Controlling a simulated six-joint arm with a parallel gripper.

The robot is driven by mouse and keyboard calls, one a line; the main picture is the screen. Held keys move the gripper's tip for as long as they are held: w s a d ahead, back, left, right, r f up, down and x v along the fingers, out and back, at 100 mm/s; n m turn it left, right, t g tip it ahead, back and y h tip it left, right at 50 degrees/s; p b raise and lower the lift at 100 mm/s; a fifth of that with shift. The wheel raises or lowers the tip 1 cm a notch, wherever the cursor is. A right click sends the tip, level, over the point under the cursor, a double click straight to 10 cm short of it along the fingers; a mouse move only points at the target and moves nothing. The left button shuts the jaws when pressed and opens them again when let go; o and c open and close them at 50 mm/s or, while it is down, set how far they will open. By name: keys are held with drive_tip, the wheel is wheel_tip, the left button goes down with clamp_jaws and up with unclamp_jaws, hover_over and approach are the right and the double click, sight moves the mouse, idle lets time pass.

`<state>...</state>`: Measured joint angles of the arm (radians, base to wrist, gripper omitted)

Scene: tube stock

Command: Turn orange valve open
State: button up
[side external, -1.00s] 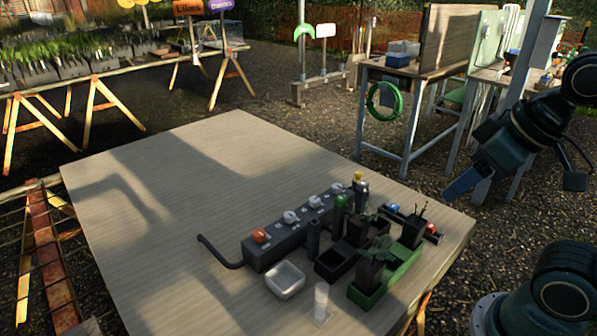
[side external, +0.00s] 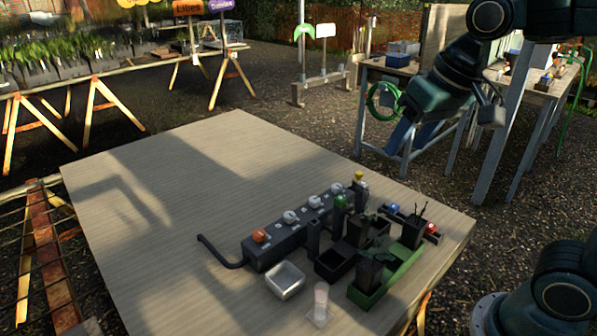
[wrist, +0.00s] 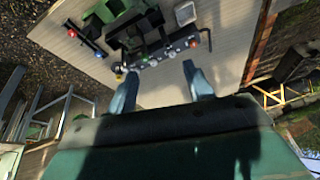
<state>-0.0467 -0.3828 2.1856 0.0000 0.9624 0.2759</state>
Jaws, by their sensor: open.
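The orange valve (side external: 259,236) is a round knob on the left end of a dark grey manifold block (side external: 272,257), beside the black hose. In the wrist view the orange valve (wrist: 193,43) is small, near the top, right of centre. Several white-topped knobs (side external: 290,216) sit along the same block. My gripper (side external: 400,140) is up in the air beyond the right far edge of the table, well away from the valve. In the wrist view my gripper (wrist: 161,86) shows two blue fingers wide apart with nothing between them.
A black hose (side external: 219,252) curves from the block's left end. A metal tray (side external: 285,281), a clear cylinder (side external: 321,298), black bins (side external: 336,262) and a green tray (side external: 393,277) crowd the front right. The table's (side external: 160,210) left and far parts are bare.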

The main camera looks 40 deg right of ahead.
drive_tip(key=w+a+m+g, duration=0.1)
drive_tip(key=w+a+m, duration=0.1)
drive_tip(key=w, duration=0.8)
drive_tip(key=m+g, duration=0.3)
drive_tip(key=m, duration=0.4)
hover_over(259, 232)
wheel_tip(259, 232, down, 19)
drive_tip(key=shift+f, duration=6.8)
drive_tip(key=shift+c, duration=0.2)
drive_tip(key=c, duration=0.9)
